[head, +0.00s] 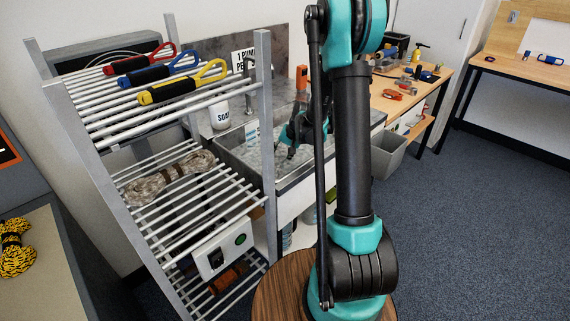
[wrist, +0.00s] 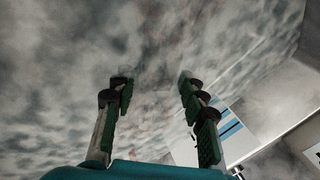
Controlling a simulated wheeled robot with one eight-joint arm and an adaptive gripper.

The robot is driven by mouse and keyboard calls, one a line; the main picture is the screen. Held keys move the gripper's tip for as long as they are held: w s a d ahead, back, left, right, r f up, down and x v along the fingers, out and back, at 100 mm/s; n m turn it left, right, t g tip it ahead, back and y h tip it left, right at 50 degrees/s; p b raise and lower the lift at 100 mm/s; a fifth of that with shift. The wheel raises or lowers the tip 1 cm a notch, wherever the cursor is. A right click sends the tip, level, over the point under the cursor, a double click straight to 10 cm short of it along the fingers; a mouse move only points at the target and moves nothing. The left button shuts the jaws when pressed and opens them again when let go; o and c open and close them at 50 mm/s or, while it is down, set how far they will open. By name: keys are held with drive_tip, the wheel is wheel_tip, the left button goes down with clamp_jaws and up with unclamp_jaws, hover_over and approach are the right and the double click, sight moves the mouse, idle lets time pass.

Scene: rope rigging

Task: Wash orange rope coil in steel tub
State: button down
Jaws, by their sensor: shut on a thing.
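The steel tub (head: 296,180) stands behind the rack and holds cloudy grey water. My gripper (head: 291,152) reaches down into the tub in the head view, partly behind my own arm. In the wrist view, the two fingers of my gripper (wrist: 155,80) stand apart, with murky grey water around and beyond their tips. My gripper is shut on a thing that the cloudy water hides. I cannot make out the orange rope coil in the tub in either view.
A metal rack (head: 265,130) stands close on the left, with tool handles on top and a grey-brown rope coil (head: 168,178) on its middle shelf. A soap container (head: 222,116) stands at the tub's left. A wooden workbench (head: 430,88) is behind right. Carpet at right is clear.

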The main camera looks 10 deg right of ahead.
drive_tip(key=shift+w+a, duration=0.35)
drive_tip(key=shift+a, duration=0.5)
